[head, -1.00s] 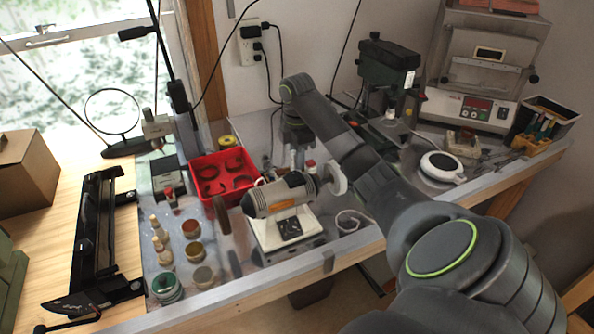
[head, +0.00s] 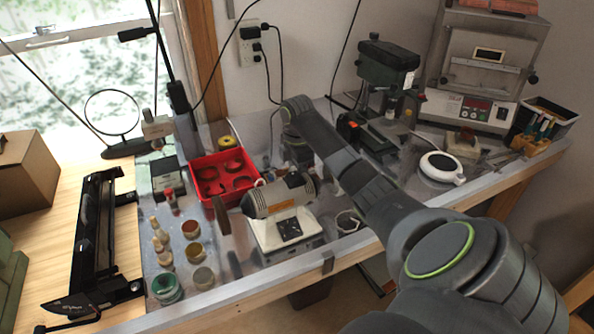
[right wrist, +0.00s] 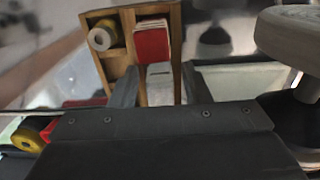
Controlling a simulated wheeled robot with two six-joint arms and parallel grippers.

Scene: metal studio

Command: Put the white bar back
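A wooden rack (right wrist: 128,72) with compartments is in the right wrist view. A white bar (right wrist: 160,82) shows in its lower right compartment, below a red block (right wrist: 151,43) with a pale top. My right gripper (right wrist: 160,96) has its fingers apart, one on each side of that compartment; wood shows between the fingers and the bar, and I see no grip on it. In the head view my right arm reaches down behind the grinder (head: 280,197), and its gripper and the rack are mostly hidden. My left gripper is out of view.
A red tray (head: 208,203) stands left of my right wrist. A drill press (head: 388,65) stands behind the arm, and a white round warmer (head: 441,167) lies to its right. Jars crowd the bench's left front.

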